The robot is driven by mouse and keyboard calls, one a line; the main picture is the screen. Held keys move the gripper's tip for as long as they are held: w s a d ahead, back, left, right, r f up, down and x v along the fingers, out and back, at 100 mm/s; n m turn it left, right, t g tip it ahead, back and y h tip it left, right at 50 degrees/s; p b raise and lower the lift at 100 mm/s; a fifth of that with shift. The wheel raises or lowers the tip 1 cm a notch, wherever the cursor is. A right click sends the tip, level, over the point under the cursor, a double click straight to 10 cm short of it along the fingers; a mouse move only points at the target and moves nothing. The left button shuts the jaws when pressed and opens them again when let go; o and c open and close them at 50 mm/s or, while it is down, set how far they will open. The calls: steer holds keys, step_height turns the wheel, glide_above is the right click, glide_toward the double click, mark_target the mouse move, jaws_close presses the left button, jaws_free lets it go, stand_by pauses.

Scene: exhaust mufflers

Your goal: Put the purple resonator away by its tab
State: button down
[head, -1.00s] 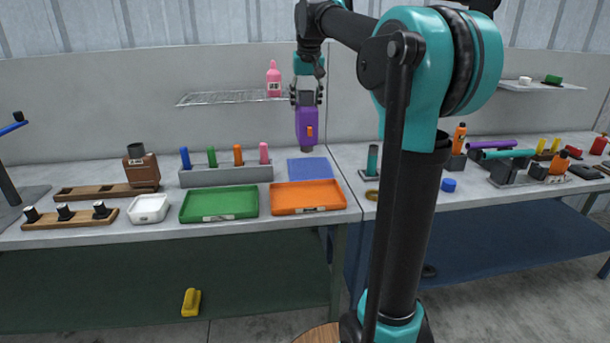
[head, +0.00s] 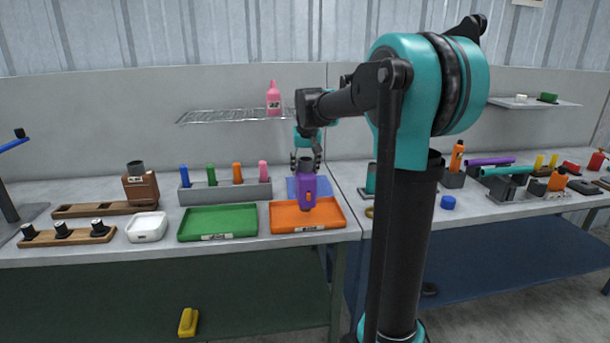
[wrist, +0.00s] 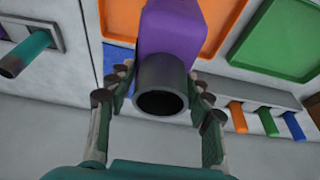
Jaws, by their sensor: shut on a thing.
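The purple resonator (head: 307,188) is a box with a dark grey pipe neck on top and a small orange tab (head: 309,196) on its front side. It is upright over the orange tray (head: 338,215); whether it touches the tray floor is hard to tell. My gripper (head: 307,160) is above it, shut on the grey neck rather than the orange tab. In the wrist view my gripper's fingers (wrist: 162,82) flank the round open pipe end, with the purple resonator body (wrist: 170,30) beyond it. The tab is hidden there.
A green tray (head: 218,222) lies left of the orange one, with a grey rack (head: 225,192) of coloured pegs behind. A blue mat (head: 326,186) lies behind the orange tray. A wire shelf (head: 225,116) with a pink bottle (head: 273,98) hangs above.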

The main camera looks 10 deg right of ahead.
steer(key=shift+f, duration=1.35)
steer(key=c, duration=0.6)
jaws_free()
steer(key=shift+f, duration=0.1)
steer(key=shift+c, duration=0.2)
steer(key=v, duration=1.2)
steer(key=s+d+f, duration=0.2)
steer(key=s+f, duration=1.2)
steer(key=f, duration=0.1)
steer(key=s+d+f, duration=0.2)
steer(key=s+f, duration=1.2)
steer(key=f, duration=0.1)
steer(key=shift+s, duration=0.35)
steer(key=shift+d+f, duration=0.1)
